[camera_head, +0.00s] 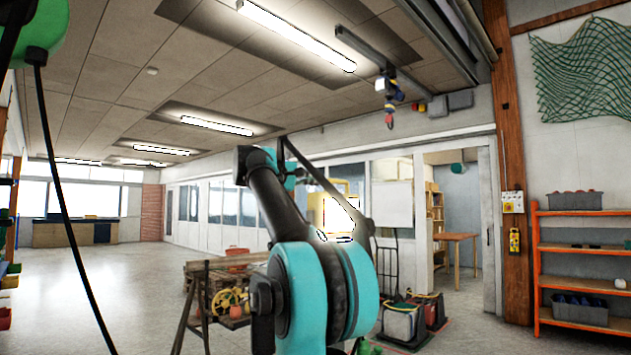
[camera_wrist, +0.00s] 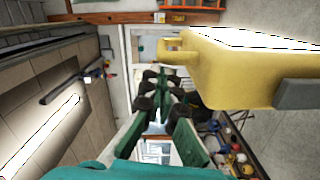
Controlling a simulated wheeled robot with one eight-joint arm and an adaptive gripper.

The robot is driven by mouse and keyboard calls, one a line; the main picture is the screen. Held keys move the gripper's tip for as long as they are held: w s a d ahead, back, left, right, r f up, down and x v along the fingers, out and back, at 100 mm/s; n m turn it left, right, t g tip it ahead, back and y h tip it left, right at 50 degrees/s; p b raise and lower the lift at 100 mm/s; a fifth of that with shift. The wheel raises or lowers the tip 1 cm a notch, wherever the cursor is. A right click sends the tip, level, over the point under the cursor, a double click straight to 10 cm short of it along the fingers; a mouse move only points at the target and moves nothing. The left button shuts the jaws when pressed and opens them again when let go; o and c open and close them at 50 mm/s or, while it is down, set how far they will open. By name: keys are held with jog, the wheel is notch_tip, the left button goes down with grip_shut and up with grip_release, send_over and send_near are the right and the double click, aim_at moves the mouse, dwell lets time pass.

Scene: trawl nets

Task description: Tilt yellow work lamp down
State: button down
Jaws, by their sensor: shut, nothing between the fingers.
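The yellow work lamp (camera_wrist: 235,85) fills the upper right of the wrist view, with its lit white face toward the top edge. A small yellow tab (camera_wrist: 178,51) sticks out from its left end. In the head view, the lamp (camera_head: 349,187) shows partly behind my arm, its bright face glowing. My gripper (camera_wrist: 163,76), with green and black fingers, is shut and empty. Its tips lie close beside the tab in the picture; I cannot tell whether they touch. In the head view my arm hides most of the gripper.
A wooden workbench (camera_head: 212,268) stands left of my arm. A hand truck (camera_head: 388,262) and crates (camera_head: 405,318) stand to the right. An orange shelf (camera_head: 580,249) is at the far right. A hoist (camera_head: 389,95) hangs from the ceiling. The floor at left is clear.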

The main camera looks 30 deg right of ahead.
jog(key=shift+s+d, duration=0.1)
jog(key=shift+s, duration=0.15)
jog(key=shift+s+m, duration=0.15)
jog(key=shift+m, duration=0.25)
jog(key=shift+s+d+m, duration=0.2)
jog(key=shift+s+m, duration=0.25)
jog(key=shift+s, duration=0.05)
jog(key=shift+s+d+m, duration=0.15)
jog(key=shift+s+m, duration=0.3)
jog(key=s+m, duration=0.2)
jog(key=s+d+f+m, duration=0.1)
jog(key=shift+s+d+f+m+y, duration=0.15)
jog(key=shift+s+d+f+m, duration=0.15)
jog(key=shift+s+f+m, duration=0.4)
jog(key=shift+s+d+f+m+y, duration=0.2)
jog(key=shift+s+f+m, duration=0.3)
jog(key=shift+s+m, duration=0.35)
jog(key=shift+d+f, duration=0.1)
